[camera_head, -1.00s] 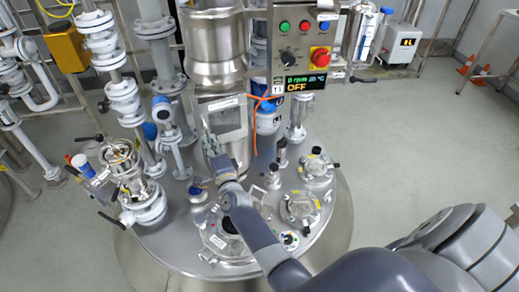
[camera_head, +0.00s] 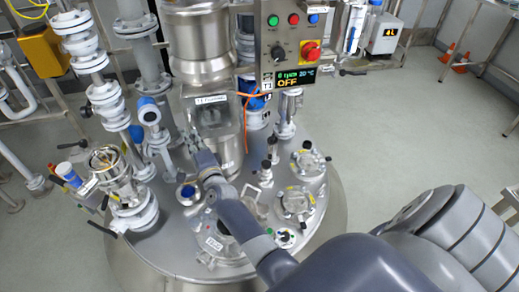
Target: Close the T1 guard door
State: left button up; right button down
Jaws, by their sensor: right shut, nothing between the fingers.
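The T1 guard door (camera_head: 215,118) is a see-through, framed panel with a white label near its top. It is at the front of the steel drive column (camera_head: 196,52), above the round vessel lid. I cannot tell whether its edge meets the frame. My right gripper (camera_head: 190,138) is at the panel's lower left, its arm reaching in from the lower right. The gripper is shut and empty. I cannot tell whether it touches the door. My left gripper is not in view.
The control box (camera_head: 290,40) hangs right of the column, its display reading OFF. An orange cable (camera_head: 247,112) hangs beside the door. Valves and ports crowd the vessel lid (camera_head: 170,245). White pipes (camera_head: 93,75) stand on the left.

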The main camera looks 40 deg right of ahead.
jog(key=s+a, duration=0.1)
jog(key=s, duration=1.1)
jog(key=shift+a+f, duration=0.35)
jog(key=shift+a, duration=0.05)
